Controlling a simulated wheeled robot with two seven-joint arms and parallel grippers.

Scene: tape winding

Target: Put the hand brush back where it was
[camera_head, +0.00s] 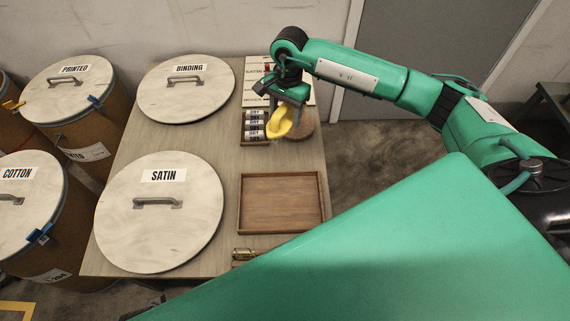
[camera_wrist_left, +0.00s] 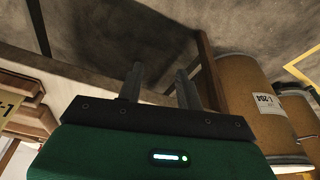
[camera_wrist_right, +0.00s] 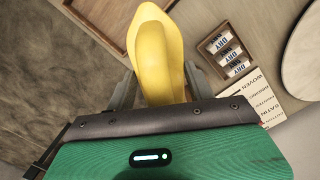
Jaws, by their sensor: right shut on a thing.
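The hand brush (camera_head: 279,122) shows as a yellow curved body over the far right part of the table. My right gripper (camera_head: 288,98) is shut on it. In the right wrist view the yellow brush (camera_wrist_right: 158,60) stands up between the two fingers of my right gripper (camera_wrist_right: 160,92). A brownish round patch (camera_head: 304,127) shows just right of the brush; I cannot tell if it is its bristles. My left gripper (camera_wrist_left: 160,88) shows only in its wrist view, fingers apart with nothing between them.
An empty wooden tray (camera_head: 240,205) lies nearer on the table (camera_head: 230,150). A box of labelled rolls (camera_head: 255,127) stands left of the brush, with a printed card (camera_head: 255,70) behind. Lids marked SATIN (camera_head: 160,225) and BINDING (camera_head: 186,100) cover the left side. A brass item (camera_head: 245,254) lies near the front.

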